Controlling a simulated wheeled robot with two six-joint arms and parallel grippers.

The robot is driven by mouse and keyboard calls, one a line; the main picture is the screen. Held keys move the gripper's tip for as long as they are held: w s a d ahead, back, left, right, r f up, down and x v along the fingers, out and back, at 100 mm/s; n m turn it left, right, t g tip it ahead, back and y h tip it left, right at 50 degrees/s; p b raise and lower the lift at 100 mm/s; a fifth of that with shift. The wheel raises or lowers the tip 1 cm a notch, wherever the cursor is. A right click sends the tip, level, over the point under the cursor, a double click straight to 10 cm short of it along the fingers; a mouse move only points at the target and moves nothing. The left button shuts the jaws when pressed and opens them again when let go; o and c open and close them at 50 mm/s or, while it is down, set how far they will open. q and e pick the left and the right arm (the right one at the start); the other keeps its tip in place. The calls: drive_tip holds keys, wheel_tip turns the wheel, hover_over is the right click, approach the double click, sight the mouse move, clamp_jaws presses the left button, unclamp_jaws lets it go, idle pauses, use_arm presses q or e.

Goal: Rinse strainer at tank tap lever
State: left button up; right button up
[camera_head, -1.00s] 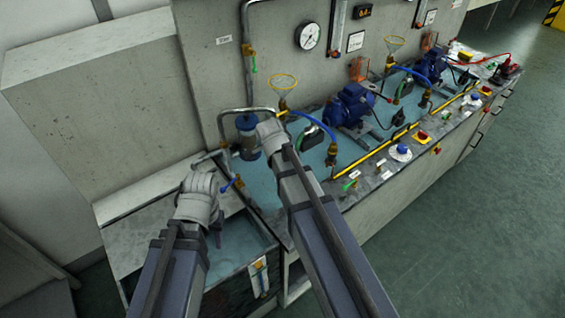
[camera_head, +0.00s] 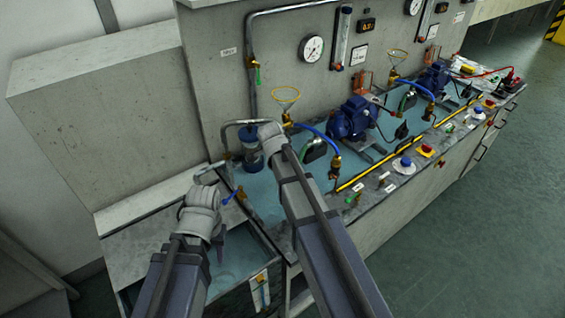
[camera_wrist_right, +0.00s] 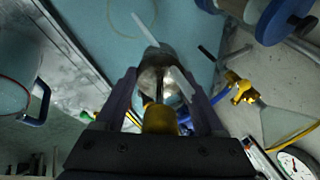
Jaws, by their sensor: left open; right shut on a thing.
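My left gripper (camera_head: 218,243) points down over the open water tank (camera_head: 268,262) in the head view. It is open and empty, below and left of a blue tap lever (camera_head: 231,197). My right gripper (camera_wrist_right: 158,85) is shut on a metal cylindrical piece with a brass-coloured end, which looks like the strainer (camera_wrist_right: 156,66), in the right wrist view. In the head view the right arm (camera_head: 273,137) reaches over the bench and its fingers are hidden.
Blue pumps (camera_head: 354,118), hoses and yellow-rimmed funnels (camera_head: 285,94) fill the bench to the right. A gauge (camera_head: 313,48) hangs on the back panel. The right wrist view shows a blue handle (camera_wrist_right: 38,118) at left. The green floor (camera_head: 460,225) at right is clear.

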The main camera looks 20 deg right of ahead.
drive_tip(key=shift+d, duration=0.15)
drive_tip(key=shift+s+d, duration=0.1)
drive_tip(key=shift+d, duration=0.35)
drive_tip(key=shift+a, duration=0.15)
drive_tip(key=shift+a, duration=0.45)
drive_tip(key=shift+d, duration=0.2)
idle(0.4)
drive_tip(key=shift+d, duration=0.4)
